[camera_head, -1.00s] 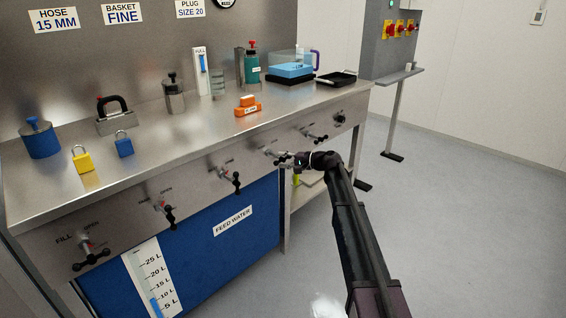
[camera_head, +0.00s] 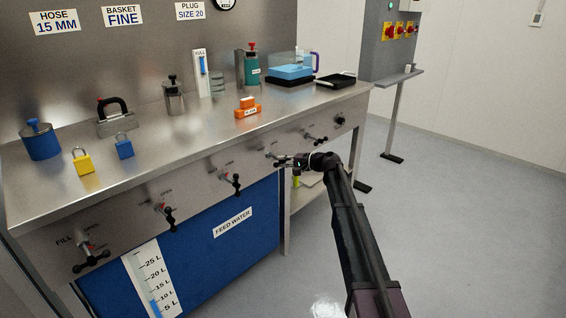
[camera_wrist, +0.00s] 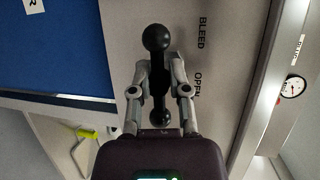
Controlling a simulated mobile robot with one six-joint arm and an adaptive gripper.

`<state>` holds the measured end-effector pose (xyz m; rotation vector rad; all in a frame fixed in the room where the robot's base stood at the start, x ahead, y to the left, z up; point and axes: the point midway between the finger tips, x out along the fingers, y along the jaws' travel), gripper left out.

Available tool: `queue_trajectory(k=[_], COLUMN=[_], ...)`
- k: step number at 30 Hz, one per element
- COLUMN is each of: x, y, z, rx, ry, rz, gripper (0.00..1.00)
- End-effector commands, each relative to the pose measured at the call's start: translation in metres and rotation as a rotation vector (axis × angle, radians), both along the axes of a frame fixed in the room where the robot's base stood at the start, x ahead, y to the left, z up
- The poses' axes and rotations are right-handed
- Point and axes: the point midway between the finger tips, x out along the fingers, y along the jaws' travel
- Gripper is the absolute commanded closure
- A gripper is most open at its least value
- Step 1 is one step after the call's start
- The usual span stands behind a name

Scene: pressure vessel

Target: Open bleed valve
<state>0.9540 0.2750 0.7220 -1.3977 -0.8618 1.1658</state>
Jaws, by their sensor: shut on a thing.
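The bleed valve handle (camera_wrist: 156,38) is a black bar with round ball ends on the steel front panel, beside the printed words BLEED and OPEN in the wrist view. My gripper (camera_wrist: 158,75) has its two grey fingers on either side of the bar's middle and is shut on it. One ball end points away from my gripper and the other lies between the fingers.
Other black-handled valves, such as one to the left (camera_head: 231,180) and one to the right (camera_head: 316,137), stick out from the panel. A blue feed water tank (camera_head: 210,250) sits below. A gauge (camera_wrist: 292,86) shows at right in the wrist view. Floor to the right is clear.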

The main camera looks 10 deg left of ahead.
Motion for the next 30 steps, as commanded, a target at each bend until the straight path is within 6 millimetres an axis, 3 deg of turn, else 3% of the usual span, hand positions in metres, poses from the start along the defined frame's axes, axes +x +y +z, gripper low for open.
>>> queue_trajectory(k=[11,30], x=[-0.001,-0.0008], y=[-0.0009,-0.0014], z=[0.0003,-0.0016], rx=[-0.126,-0.49], ry=[-0.154,-0.622], rz=[-0.001,-0.003], gripper=[1.0,1.0])
